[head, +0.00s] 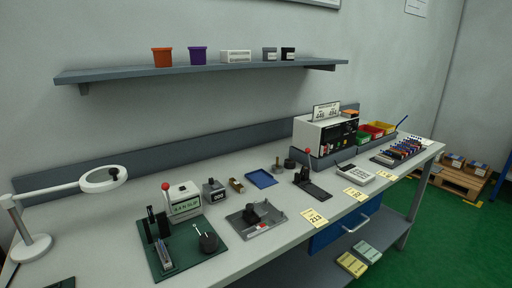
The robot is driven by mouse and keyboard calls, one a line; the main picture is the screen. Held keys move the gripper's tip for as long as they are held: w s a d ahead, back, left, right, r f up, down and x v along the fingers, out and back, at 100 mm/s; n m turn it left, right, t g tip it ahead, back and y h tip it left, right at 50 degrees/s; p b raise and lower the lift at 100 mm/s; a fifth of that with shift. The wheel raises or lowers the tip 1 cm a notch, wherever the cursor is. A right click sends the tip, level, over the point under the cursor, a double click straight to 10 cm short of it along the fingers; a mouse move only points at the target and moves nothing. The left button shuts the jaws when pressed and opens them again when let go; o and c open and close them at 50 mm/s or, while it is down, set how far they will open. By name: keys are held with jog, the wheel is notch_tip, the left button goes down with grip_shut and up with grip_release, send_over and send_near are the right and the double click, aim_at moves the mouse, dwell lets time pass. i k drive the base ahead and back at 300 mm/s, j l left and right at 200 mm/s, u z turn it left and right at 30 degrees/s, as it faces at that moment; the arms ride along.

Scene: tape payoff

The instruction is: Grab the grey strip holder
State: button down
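A flat grey holder (240,221) lies on the bench just right of the green mat. A black part (262,210) sits on it, and a small red and white piece shows at its front edge. It is the grey item that best fits the strip holder, but I cannot tell this for sure. My gripper is not in view, and nothing is seen touching the holder.
The green mat (188,262) carries a red-knobbed box (184,203) and dark upright tools. A magnifier lamp (103,180) stands at left. A blue tray (261,178) and a red-knobbed lever device (308,183) lie beyond the holder. A shelf (210,70) hangs above.

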aim_at(165, 261)
jog(key=i+j+u, duration=0.25)
jog(key=j, duration=0.25)
jog(key=i+j+u, duration=0.3)
jog(key=j, duration=0.2)
jog(key=i, duration=0.05)
